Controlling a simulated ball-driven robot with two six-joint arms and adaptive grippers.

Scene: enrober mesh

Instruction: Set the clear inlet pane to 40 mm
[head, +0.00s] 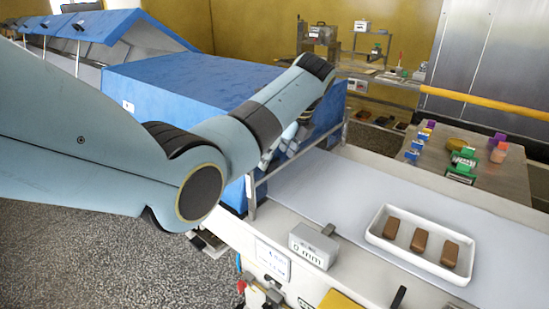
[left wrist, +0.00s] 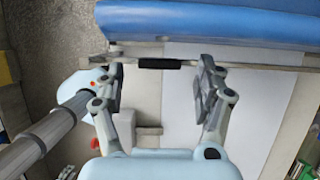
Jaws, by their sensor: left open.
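The grey readout box (head: 315,246) on the machine's front ledge shows "0 mm" in the head view. A thin metal frame (head: 250,196) stands across the white belt at the mouth of the blue machine. The clear pane itself is hard to make out there. In the left wrist view a bar (left wrist: 240,66) with a black grip (left wrist: 160,64) crosses in front of the blue hood. My left gripper (left wrist: 160,72) is open, with its fingers apart on either side of the grip. In the head view my arm partly hides this gripper (head: 285,143). My right gripper is out of view.
A white tray (head: 375,238) with three brown bars (head: 420,241) sits on the belt (head: 345,193). The blue enrober hood (head: 190,85) stands behind my left arm. A side table (head: 500,180) with small coloured items is at the right. Controls line the machine's front.

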